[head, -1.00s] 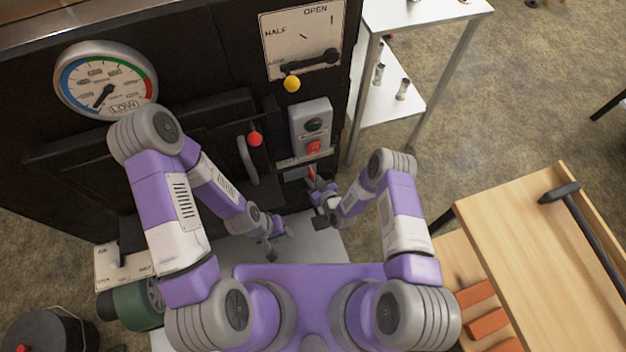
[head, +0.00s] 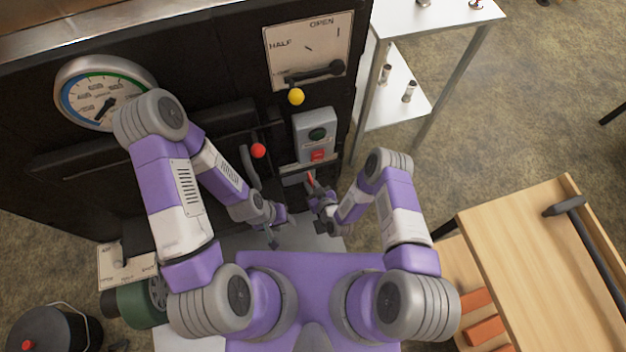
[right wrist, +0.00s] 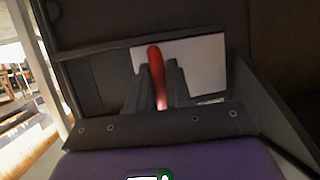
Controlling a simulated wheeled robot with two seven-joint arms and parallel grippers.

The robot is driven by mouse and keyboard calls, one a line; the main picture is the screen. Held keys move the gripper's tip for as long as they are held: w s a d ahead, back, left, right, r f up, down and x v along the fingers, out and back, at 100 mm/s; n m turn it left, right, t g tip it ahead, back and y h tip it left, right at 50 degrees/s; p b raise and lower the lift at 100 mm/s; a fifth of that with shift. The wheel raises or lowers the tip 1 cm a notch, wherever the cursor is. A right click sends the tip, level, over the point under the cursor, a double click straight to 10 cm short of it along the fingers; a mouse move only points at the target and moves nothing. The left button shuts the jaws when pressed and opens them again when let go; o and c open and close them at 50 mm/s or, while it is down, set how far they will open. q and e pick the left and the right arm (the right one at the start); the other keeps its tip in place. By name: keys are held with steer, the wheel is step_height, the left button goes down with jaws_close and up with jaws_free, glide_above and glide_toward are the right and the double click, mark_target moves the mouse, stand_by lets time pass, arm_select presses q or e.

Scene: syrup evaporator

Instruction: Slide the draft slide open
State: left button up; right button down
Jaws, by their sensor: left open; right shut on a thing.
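The draft slide's red handle (right wrist: 157,78) stands between the two dark fingers of my right gripper (right wrist: 154,88) in the right wrist view, with a pale plate (right wrist: 200,68) behind it. My right gripper is shut on this handle. In the head view, the red handle (head: 310,180) shows low on the front of the black evaporator, below the grey switch box, at the tip of my right gripper (head: 314,192). The slide's own body is mostly hidden. My left gripper (head: 277,229) is open and empty, lower and to the left, apart from the handle.
A red-knobbed lever (head: 258,151) and a yellow-knobbed lever (head: 296,97) project nearby. A metal rack (head: 405,85) stands right of the evaporator; a wooden table (head: 520,260) is at the right.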

steer(key=shift+s+a, duration=0.1)
steer(key=shift+a, duration=0.2)
steer(key=c, duration=1.1)
jaws_free()
steer(key=p+v, duration=0.3)
steer(key=v, duration=0.4)
steer(key=shift+s+d+r, duration=0.1)
steer(key=shift+s+d, duration=0.1)
